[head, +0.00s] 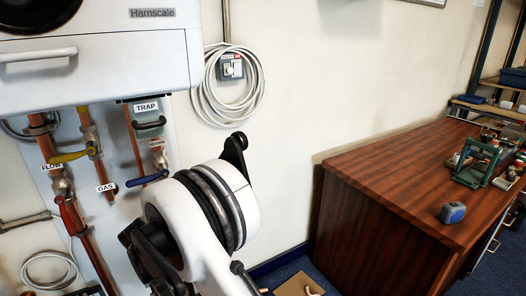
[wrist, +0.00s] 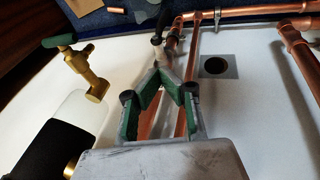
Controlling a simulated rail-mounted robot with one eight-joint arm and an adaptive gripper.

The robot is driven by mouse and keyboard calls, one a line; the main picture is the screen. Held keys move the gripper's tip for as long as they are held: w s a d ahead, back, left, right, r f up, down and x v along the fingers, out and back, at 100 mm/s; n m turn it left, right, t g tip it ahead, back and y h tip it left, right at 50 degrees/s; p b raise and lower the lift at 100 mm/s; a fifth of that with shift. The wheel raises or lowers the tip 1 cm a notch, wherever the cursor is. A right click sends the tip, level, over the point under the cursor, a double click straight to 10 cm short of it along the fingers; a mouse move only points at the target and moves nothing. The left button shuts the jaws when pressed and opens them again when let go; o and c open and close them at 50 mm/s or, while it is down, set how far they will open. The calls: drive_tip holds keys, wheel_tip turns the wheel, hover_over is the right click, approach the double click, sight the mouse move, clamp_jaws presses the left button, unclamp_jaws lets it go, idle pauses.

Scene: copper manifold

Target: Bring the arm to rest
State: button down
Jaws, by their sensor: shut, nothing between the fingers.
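My gripper (wrist: 160,72) shows in the wrist view, its two green-padded fingers drawn together at the tips with nothing between them. Copper pipes run behind and beyond the fingers, over a white panel (wrist: 238,125). I cannot tell whether the fingers touch any pipe. In the head view my white and black arm fills the lower middle, in front of the pipe panel. My gripper cannot be made out in that view.
The wrist view shows a brass valve (wrist: 90,75) at left and a copper pipe (wrist: 295,50) at right. The head view shows a white boiler (head: 95,60), a blue-handled valve (head: 148,178), a coiled cable (head: 210,82) and a wooden bench (head: 385,185) with a blue tape measure (head: 453,212).

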drive_tip(key=w+d+r+m, duration=0.1)
drive_tip(key=w+d+r, duration=0.1)
drive_tip(key=d+r, duration=1.35)
drive_tip(key=s+d+r+m+y, duration=0.1)
drive_tip(key=s+d+r, duration=0.3)
drive_tip(key=d+r, duration=0.85)
drive_tip(key=s+d+r+m+t, duration=0.1)
drive_tip(key=s+d+r, duration=0.2)
drive_tip(key=s+d, duration=0.3)
drive_tip(key=s+d+r+m, duration=0.1)
drive_tip(key=s+d+r, duration=0.2)
drive_tip(key=s+d, duration=0.35)
drive_tip(key=s+d+f+m+t, duration=0.2)
drive_tip(key=s+d+f, duration=0.1)
drive_tip(key=s+d, duration=0.9)
wheel_tip(320, 180, up, 16)
drive_tip(key=a+p, duration=0.1)
drive_tip(key=p, duration=1.4)
drive_tip(key=shift+a+y, duration=0.15)
drive_tip(key=shift+y, duration=0.15)
